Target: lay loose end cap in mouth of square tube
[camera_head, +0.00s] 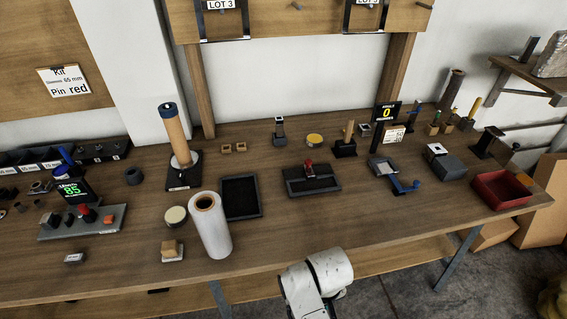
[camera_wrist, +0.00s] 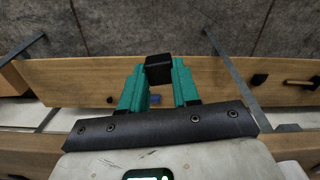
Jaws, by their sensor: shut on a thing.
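My gripper (camera_wrist: 158,78) shows in the wrist view with its two teal fingers shut on a small black block-shaped piece, which looks like the end cap (camera_wrist: 159,68). The piece sits between the fingertips and sticks out past them, clear of any surface I can see. In the head view only my white arm shows at the bottom, in front of the bench edge; the gripper and the cap are out of sight there. I cannot surely pick out the square tube; a dark upright piece on a stand (camera_head: 490,141) at the bench's right end is too small to read.
The wooden bench (camera_head: 300,228) is crowded. A blue-handled vise (camera_head: 398,180), a grey block (camera_head: 450,168) and a red bin (camera_head: 500,189) are at the right. The front middle is mostly bare.

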